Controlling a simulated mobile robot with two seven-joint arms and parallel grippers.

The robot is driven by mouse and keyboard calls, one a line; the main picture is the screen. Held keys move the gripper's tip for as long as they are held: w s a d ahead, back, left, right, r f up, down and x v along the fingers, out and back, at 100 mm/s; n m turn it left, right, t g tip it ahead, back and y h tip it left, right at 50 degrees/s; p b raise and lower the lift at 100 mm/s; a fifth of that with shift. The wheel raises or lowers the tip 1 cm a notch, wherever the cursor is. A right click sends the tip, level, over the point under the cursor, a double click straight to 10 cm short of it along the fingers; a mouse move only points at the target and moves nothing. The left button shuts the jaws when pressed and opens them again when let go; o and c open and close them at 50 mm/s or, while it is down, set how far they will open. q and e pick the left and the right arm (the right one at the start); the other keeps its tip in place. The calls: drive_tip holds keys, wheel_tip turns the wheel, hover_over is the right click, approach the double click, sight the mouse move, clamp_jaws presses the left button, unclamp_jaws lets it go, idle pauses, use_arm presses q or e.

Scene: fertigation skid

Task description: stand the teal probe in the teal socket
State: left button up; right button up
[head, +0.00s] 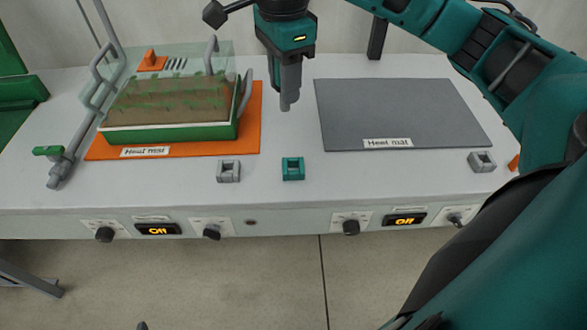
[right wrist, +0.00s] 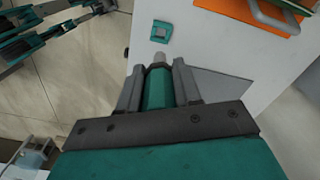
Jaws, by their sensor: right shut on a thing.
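My right gripper (head: 288,98) points down above the bench, behind the teal socket in the head view. It is shut on the teal probe (right wrist: 158,88), whose teal body and grey tip show between the fingers in the right wrist view. In the head view the fingers mostly hide the probe. The teal socket (head: 293,169) is a small block with an opening, near the bench's front edge. It also shows in the right wrist view (right wrist: 161,32), apart from the probe tip. I do not make out my left gripper.
Grey sockets stand left (head: 228,171) and far right (head: 482,162). A covered seedling tray (head: 170,133) sits on an orange heat mat (head: 250,125). A grey heat mat (head: 400,110) lies bare at right. Knobs (head: 351,227) and displays line the front panel.

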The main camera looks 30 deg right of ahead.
drive_tip(key=r+m, duration=0.1)
drive_tip(key=m, duration=0.1)
drive_tip(key=d+r+m, duration=0.1)
drive_tip(key=m, duration=0.1)
drive_tip(key=shift+s+d, duration=0.1)
drive_tip(key=shift+d, duration=0.1)
drive_tip(key=shift+f+m, duration=0.1)
drive_tip(key=shift+m, duration=0.3)
drive_tip(key=shift+d+f+b, duration=0.1)
drive_tip(key=shift+f+b, duration=0.9)
drive_tip(key=shift+f, duration=8.9)
drive_tip(key=shift+f, duration=0.15)
drive_tip(key=o, duration=1)
drive_tip(key=shift+o, duration=0.2)
